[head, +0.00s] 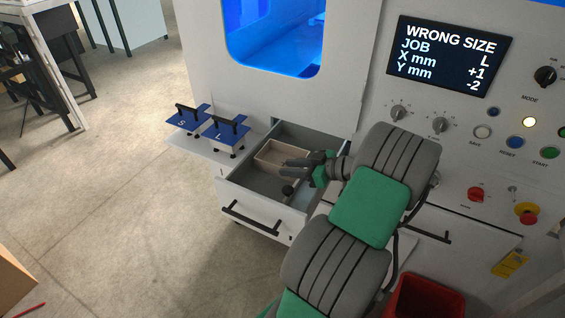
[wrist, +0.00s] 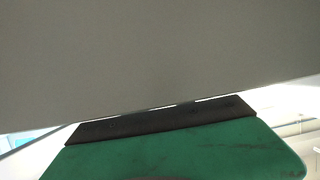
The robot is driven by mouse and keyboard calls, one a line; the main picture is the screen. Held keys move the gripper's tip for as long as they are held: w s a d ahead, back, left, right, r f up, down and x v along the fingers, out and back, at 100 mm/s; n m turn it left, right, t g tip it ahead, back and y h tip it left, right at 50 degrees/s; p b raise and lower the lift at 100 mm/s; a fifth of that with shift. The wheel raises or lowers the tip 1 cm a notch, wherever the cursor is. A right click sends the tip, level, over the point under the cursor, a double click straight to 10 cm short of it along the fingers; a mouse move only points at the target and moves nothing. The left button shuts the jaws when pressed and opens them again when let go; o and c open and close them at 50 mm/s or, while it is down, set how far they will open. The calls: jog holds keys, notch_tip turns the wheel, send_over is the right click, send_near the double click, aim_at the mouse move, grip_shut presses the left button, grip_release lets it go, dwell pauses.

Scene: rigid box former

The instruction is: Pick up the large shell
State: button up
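A beige open-topped box shell (head: 270,160) sits inside the pulled-out grey drawer (head: 238,190). It is the only shell I can make out, and its size label is not visible. My gripper (head: 296,170) is over the drawer's right part, at the shell's right end, with its fingers pointing left. In the head view the fingers overlap the shell's right end, and I cannot tell if they touch it. The finger gap is too small to read. The wrist view shows only a grey surface, a dark strip and a green panel, with no shell or fingertips.
A side shelf (head: 190,143) left of the drawer holds two blue-topped blocks with black handles, marked S (head: 188,122) and L (head: 219,135). The screen (head: 449,55) reads WRONG SIZE, JOB L. A red bin (head: 428,298) stands lower right.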

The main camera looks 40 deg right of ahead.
jog(key=x, duration=0.4)
jog(key=shift+w+r+p, duration=0.2)
jog(key=shift+w+p, duration=0.15)
jog(key=shift+w, duration=0.05)
grip_shut()
dwell(1.0)
